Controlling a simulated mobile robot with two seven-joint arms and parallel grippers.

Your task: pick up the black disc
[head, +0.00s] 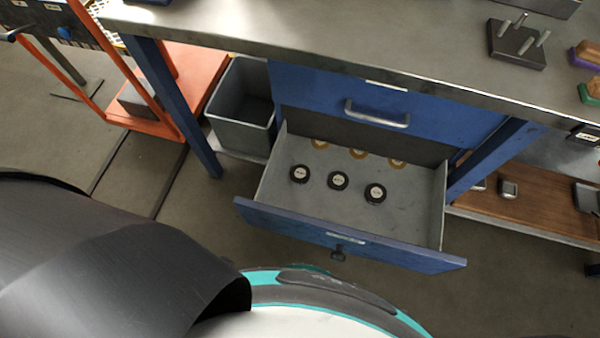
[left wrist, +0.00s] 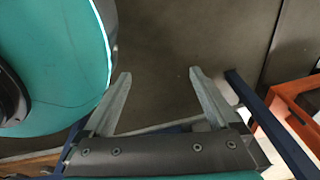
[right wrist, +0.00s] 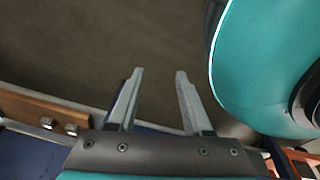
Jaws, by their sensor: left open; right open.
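Three black discs with pale round labels sit in a row in the open drawer (head: 410,205) in the head view: a left one (head: 299,174), a middle one (head: 338,181) and a right one (head: 375,193). I cannot read their labels. My left gripper (left wrist: 160,74) is open and empty above the floor in the left wrist view. My right gripper (right wrist: 159,74) is open and empty above the floor in the right wrist view. Neither gripper shows in the head view, and no disc shows in the wrist views.
Several tan rings (head: 358,154) lie at the drawer's back. A closed blue drawer (head: 430,118) and the grey worktop (head: 300,35) are above. A grey bin (head: 240,118) stands left, beside an orange frame (head: 190,75). A wooden shelf (head: 530,205) is at right.

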